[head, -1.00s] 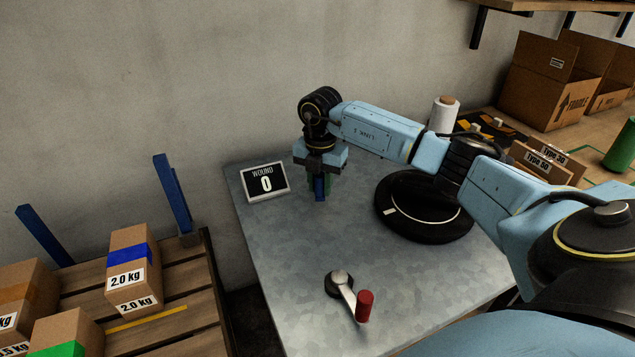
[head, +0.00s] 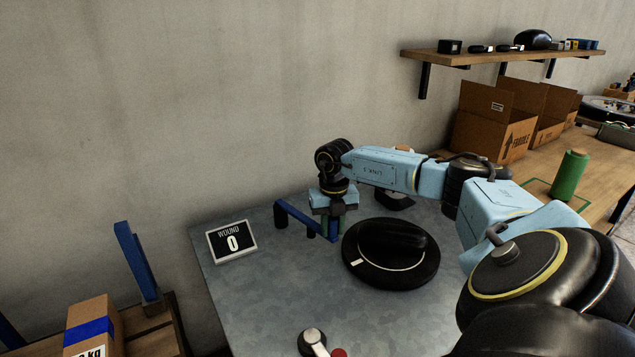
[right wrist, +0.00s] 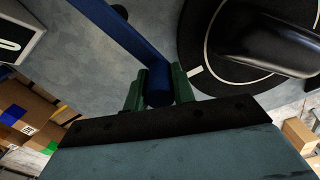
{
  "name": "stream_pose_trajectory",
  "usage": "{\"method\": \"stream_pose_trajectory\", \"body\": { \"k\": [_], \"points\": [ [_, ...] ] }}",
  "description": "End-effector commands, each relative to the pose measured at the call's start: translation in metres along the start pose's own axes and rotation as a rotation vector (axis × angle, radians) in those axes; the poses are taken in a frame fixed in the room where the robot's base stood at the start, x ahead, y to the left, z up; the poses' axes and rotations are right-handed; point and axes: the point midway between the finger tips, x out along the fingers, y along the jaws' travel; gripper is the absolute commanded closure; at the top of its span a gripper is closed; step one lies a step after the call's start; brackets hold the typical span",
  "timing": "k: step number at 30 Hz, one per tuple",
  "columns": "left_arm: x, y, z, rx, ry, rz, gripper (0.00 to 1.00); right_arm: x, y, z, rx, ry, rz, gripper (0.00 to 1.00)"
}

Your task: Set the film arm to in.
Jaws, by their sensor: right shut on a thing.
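The film arm (head: 298,216) is a blue bar over the grey metal table, left of the black turntable (head: 372,277). My right gripper (head: 334,230) has green fingers and is shut on that near end. In the right wrist view the blue bar (right wrist: 125,35) comes in from the top left, and its rounded end sits between the green fingers (right wrist: 159,91). The fingers are close to the turntable's left edge. My left gripper is out of view.
A sign (head: 232,241) reading "WOUND 0" stands at the table's left. A crank (head: 314,340) with a red knob is at the front. A dark rounded load (head: 393,240) lies on the turntable. Cardboard boxes (head: 490,125) and a green roll (head: 568,176) are at the right.

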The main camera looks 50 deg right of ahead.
Motion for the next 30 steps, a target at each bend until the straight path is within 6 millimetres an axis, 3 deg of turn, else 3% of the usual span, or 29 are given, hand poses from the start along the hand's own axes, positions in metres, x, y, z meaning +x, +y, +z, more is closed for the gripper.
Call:
{"method": "stream_pose_trajectory", "body": {
  "k": [3, 16, 17, 21, 30],
  "points": [
    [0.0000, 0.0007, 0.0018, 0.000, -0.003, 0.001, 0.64, -0.0016, -0.0080, 0.0040, 0.015, -0.003, -0.002, 1.00],
    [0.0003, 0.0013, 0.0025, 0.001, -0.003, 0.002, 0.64, -0.0026, -0.0100, 0.0063, 0.017, -0.007, -0.004, 1.00],
    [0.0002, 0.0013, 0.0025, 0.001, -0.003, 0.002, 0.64, -0.0026, -0.0102, 0.0064, 0.017, -0.008, -0.004, 0.71],
    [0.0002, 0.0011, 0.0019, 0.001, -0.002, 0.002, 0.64, -0.0021, -0.0094, 0.0058, 0.014, -0.006, -0.004, 0.53],
    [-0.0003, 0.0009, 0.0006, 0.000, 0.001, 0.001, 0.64, -0.0023, -0.0075, 0.0047, 0.010, -0.003, -0.002, 0.53]
  ]
}}
